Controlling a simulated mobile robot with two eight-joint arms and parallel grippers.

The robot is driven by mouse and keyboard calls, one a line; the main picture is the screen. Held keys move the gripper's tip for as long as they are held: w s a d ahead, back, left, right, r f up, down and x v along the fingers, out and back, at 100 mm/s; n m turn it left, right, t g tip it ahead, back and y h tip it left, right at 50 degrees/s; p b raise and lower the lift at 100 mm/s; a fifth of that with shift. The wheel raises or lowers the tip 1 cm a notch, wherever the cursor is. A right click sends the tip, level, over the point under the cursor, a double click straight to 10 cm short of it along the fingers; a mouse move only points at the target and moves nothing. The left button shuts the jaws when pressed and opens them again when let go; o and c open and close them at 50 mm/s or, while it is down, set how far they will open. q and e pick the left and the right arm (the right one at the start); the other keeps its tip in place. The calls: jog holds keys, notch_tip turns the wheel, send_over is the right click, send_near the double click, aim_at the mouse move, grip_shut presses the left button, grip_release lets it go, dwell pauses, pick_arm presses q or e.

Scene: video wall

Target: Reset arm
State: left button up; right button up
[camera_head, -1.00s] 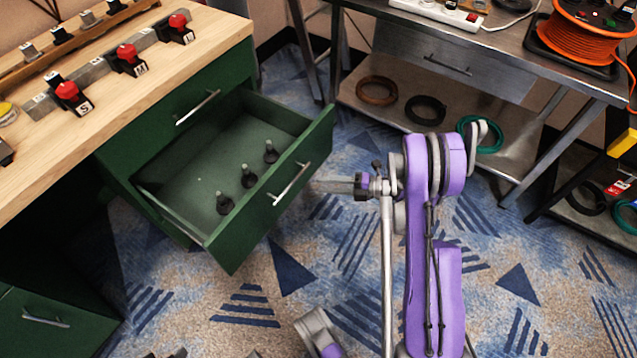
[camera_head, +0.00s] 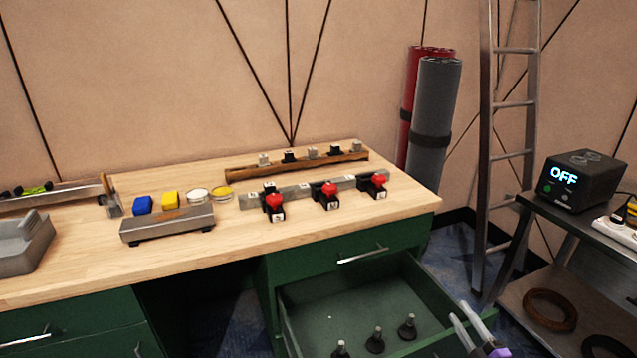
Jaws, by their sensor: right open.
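My right gripper (camera_head: 474,326) shows at the lower right of the head view, its two pale fingers apart and empty, with a bit of purple arm below. It is over the right front part of the open green drawer (camera_head: 300,318). Several small dark knobbed pieces stand in the drawer, one of them (camera_head: 407,327) nearest the gripper; the gripper is apart from them. The rest of the right arm is cut off by the lower edge. My left gripper is not in view.
The wooden desk (camera_head: 100,263) carries three red-topped switches (camera_head: 326,195), a wooden rack (camera_head: 297,166) and a grey scale (camera_head: 167,224). Rolled mats (camera_head: 433,115) and a ladder (camera_head: 508,105) stand behind. A black box reading OFF (camera_head: 581,180) is on the right table.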

jog(key=s+a+r+m+g+h, duration=0.25)
jog(key=s+m+g+h, duration=0.2)
jog(key=m+h, duration=0.5)
jog(key=s+a+f+m+g+y, duration=0.25)
jog(key=s+a, duration=0.25)
jog(key=s, duration=0.3)
jog(key=s+a+f+m+g+y, duration=0.1)
jog(key=s+a+f+m+g, duration=0.1)
jog(key=s+a+f+g, duration=0.45)
jog(key=s+a+f+m+g+y, duration=0.1)
jog(key=s+a+m+y, duration=0.15)
jog(key=s, duration=0.75)
pick_arm(q)
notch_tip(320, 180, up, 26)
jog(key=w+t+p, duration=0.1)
jog(key=p, duration=2.1)
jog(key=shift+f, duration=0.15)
pick_arm(e)
notch_tip(320, 180, up, 26)
jog(key=w+t, duration=0.1)
jog(key=shift+a+f, duration=0.2)
jog(key=shift+t, duration=0.25)
